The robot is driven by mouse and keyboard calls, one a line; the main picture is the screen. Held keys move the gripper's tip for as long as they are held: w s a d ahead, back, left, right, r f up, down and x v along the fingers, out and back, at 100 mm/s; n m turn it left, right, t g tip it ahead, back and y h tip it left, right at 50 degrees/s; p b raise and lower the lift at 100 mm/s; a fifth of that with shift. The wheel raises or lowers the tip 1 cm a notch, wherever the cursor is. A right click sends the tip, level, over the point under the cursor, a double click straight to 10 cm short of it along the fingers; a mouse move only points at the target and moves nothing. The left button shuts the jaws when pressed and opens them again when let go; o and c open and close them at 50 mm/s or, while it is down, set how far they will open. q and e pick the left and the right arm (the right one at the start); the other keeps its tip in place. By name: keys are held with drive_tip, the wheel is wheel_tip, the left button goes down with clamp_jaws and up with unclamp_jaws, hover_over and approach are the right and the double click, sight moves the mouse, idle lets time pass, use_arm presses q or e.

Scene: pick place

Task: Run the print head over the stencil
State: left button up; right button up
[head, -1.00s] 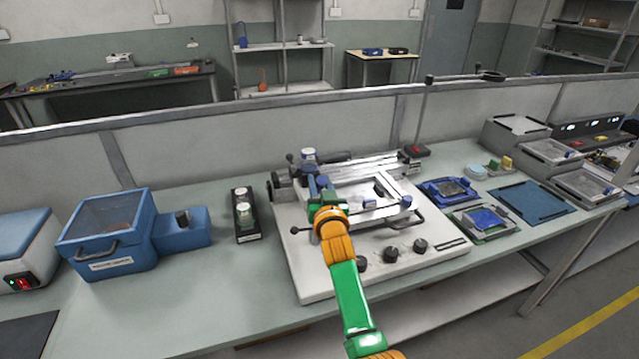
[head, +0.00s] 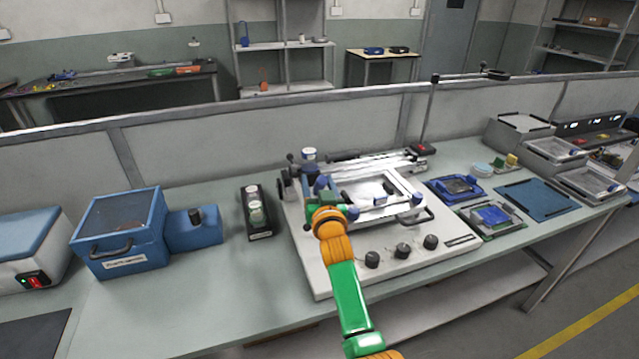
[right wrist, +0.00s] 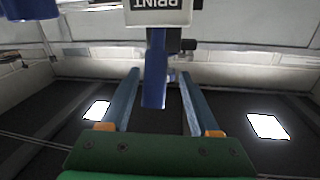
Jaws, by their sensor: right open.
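The stencil printer (head: 335,275) is a pale machine on the bench, with a metal-framed stencil (head: 408,205) on top and a rail behind it. My right gripper (head: 320,186) is over the printer's left part, partly hidden by its own orange and green arm. In the right wrist view the right gripper (right wrist: 160,73) has its two fingers apart. A blue handle (right wrist: 155,75) hangs from a white block marked PRINT (right wrist: 158,12) and appears between the fingers, with gaps on both sides. Contact cannot be told. My left gripper is out of view.
Left of the printer are a black holder (head: 257,215) with jars and a blue box (head: 120,225). Right of it are blue trays (head: 455,187) and a blue mat (head: 540,200). A post (head: 430,115) stands behind.

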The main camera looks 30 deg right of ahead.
drive_tip(key=shift+s+a, duration=0.1)
drive_tip(key=shift+s, duration=0.4)
drive_tip(key=v, duration=0.6)
drive_tip(key=shift+a, duration=0.15)
